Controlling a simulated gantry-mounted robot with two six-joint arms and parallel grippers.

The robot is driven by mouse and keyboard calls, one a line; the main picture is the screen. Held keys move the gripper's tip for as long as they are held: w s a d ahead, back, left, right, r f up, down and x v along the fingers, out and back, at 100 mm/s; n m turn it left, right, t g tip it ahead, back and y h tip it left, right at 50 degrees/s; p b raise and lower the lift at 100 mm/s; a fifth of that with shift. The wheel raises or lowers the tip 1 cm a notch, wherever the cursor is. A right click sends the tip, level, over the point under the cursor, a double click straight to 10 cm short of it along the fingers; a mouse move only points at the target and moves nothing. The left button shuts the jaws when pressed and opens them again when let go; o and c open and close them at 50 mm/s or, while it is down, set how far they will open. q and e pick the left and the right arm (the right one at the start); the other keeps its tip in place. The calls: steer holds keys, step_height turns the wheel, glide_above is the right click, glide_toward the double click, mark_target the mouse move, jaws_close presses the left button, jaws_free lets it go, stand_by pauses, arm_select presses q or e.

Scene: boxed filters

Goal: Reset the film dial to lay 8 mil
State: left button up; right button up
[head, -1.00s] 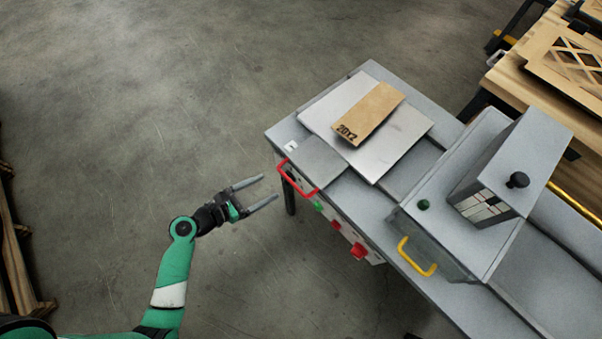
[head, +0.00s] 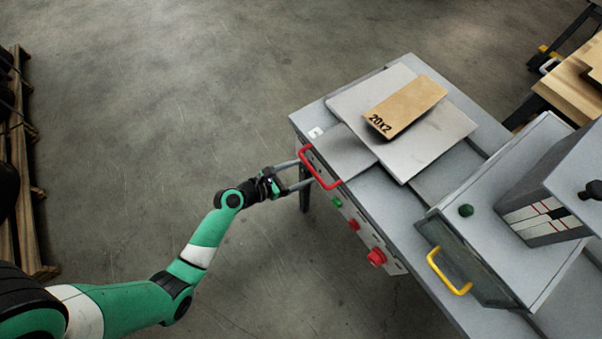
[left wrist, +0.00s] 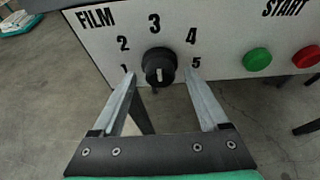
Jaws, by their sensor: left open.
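The film dial (left wrist: 159,65) is a black round knob on the light front panel in the left wrist view. The word FILM stands at its upper left, and the printed numbers run from 1 at its left over 3 at its top to 5 at its right. A short, pale, roughly upright mark shows on the knob; I cannot tell which number it indicates. My left gripper (left wrist: 160,79) is open, with one finger at each side of the knob in that view; contact is unclear. In the head view the left gripper (head: 305,174) is at the panel, near the red handle.
The red handle (head: 318,167) sticks out along the machine's edge. A green button (left wrist: 257,60) and a red button (left wrist: 307,57) lie right of the dial. A cardboard piece marked 20x2 (head: 407,106) lies on a metal plate (head: 440,145). A yellow handle (head: 448,272) is farther right.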

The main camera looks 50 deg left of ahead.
arm_select(q)
steer(key=shift+w+f, duration=0.1)
steer(key=shift+w, duration=0.2)
steer(key=shift+c, duration=0.4)
steer(key=c, duration=1.1)
steer(key=shift+d, duration=0.1)
